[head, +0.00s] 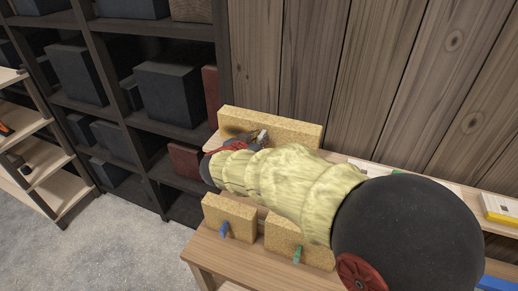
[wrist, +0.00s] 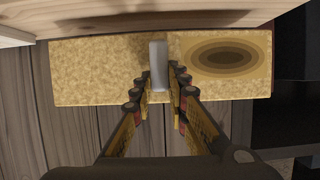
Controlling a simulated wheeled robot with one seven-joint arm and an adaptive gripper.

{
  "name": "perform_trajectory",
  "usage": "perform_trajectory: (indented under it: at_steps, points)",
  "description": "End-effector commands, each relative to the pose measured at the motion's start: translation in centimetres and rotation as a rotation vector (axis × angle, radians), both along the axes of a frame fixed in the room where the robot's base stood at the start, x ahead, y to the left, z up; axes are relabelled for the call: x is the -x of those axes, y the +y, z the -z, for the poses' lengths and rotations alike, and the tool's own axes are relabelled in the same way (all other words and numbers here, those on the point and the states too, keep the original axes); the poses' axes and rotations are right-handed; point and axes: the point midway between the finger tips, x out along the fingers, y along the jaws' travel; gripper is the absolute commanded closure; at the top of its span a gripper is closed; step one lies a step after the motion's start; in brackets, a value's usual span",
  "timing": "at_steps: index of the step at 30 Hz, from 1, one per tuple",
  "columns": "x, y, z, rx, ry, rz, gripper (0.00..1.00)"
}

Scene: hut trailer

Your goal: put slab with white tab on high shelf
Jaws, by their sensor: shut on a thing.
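The slab with the white tab (head: 290,129) is a tan, speckled board upright in front of the plank wall. It also shows in the wrist view (wrist: 100,80), with brown oval rings on one side. My gripper (head: 256,139) is at the slab's face, shut on its white tab (wrist: 158,62); both fingers flank the tab in the wrist view. The high shelf (head: 216,145) is a narrow wooden board along the wall. The slab's long edge is at this board; I cannot tell whether it rests on it. My yellow-sleeved arm hides part of the slab and shelf.
On the lower bench (head: 208,245) stand a slab with a blue tab (head: 240,217) and one with a green tab (head: 284,243). A yellow-and-white item (head: 500,209) lies on the shelf's right. Dark shelving with black boxes (head: 172,93) stands left.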

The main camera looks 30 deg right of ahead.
Motion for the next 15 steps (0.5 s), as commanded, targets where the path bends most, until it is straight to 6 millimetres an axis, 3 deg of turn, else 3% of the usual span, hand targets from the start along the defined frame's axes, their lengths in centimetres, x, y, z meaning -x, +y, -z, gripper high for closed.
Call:
perform_trajectory:
  at_steps: [8,15]
  points:
    - [-0.7,-0.2,3.5,0.0,0.001,0.0,1.0]
    - [-0.7,-0.2,3.9,0.0,0.0,0.0,1.0]
